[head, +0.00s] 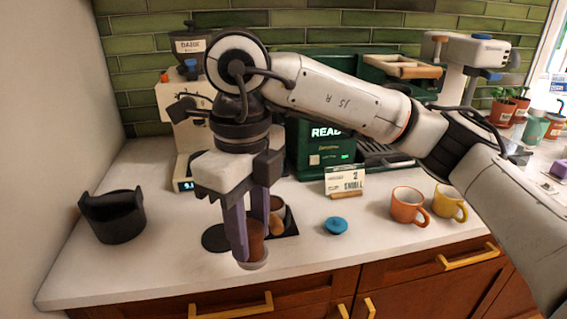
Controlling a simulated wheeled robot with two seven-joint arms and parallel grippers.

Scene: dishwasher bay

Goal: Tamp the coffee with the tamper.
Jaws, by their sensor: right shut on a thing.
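My right gripper (246,248) points straight down over the counter's front, its purple fingers shut on the tamper. Just behind and right, partly hidden by the fingers, is what looks like the portafilter (277,207), with a wooden handle (276,223), on a black mat (291,226). The coffee inside cannot be made out. My left gripper is not in view.
A black bin (113,216) stands at left. A blue round piece (336,225), a small sign (344,181), an orange mug (408,205) and a yellow mug (449,203) are at right. A grinder (176,110) and a green espresso machine (305,150) stand behind. The left-front counter is clear.

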